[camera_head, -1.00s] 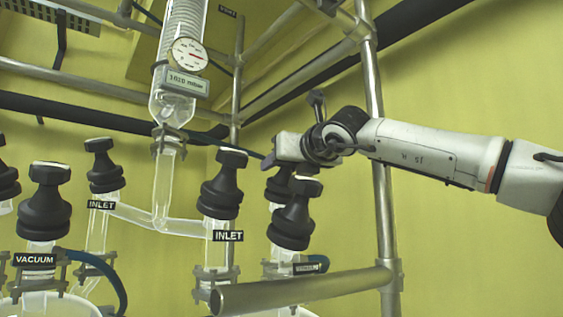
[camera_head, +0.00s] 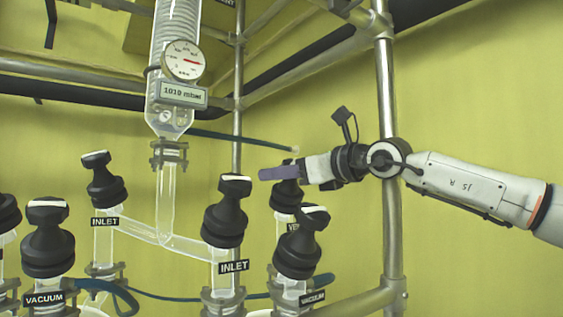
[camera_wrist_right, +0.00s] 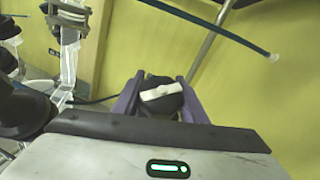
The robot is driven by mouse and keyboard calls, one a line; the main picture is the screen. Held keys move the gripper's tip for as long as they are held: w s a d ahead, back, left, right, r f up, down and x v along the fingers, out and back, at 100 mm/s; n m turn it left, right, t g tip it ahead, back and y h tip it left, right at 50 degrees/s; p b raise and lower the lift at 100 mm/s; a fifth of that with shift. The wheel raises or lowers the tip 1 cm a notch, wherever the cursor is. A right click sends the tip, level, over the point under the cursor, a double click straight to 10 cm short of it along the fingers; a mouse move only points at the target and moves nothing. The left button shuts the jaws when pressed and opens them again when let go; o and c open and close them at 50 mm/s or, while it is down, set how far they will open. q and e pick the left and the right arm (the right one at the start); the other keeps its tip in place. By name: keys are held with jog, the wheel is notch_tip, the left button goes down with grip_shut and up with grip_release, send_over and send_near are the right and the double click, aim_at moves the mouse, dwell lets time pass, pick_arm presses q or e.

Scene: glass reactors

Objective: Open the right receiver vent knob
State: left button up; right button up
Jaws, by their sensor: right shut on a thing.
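A black knob (camera_head: 285,198) stands on the glass neck at the back right. Its label is partly hidden and shows only its first letters, "VE" (camera_head: 293,227). My right gripper (camera_head: 278,173) comes in from the right, and its purple fingers are at the top of this knob. In the right wrist view, the knob's black top with a white bar (camera_wrist_right: 161,92) sits between the two purple fingers (camera_wrist_right: 160,98), which are shut on it. The bar is slightly tilted in that view. My left gripper is in neither view.
A black knob labelled VACUUM (camera_head: 300,243) stands close in front, and an INLET knob (camera_head: 227,212) to the left. A blue hose (camera_head: 240,138) ends free above my gripper. A steel post (camera_head: 388,110) rises behind my right arm.

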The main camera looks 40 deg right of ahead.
dwell(0.3)
jog(key=o, duration=1.1)
jog(key=shift+c, duration=0.2)
notch_tip(320, 180, up, 10)
jog(key=p, duration=0.2)
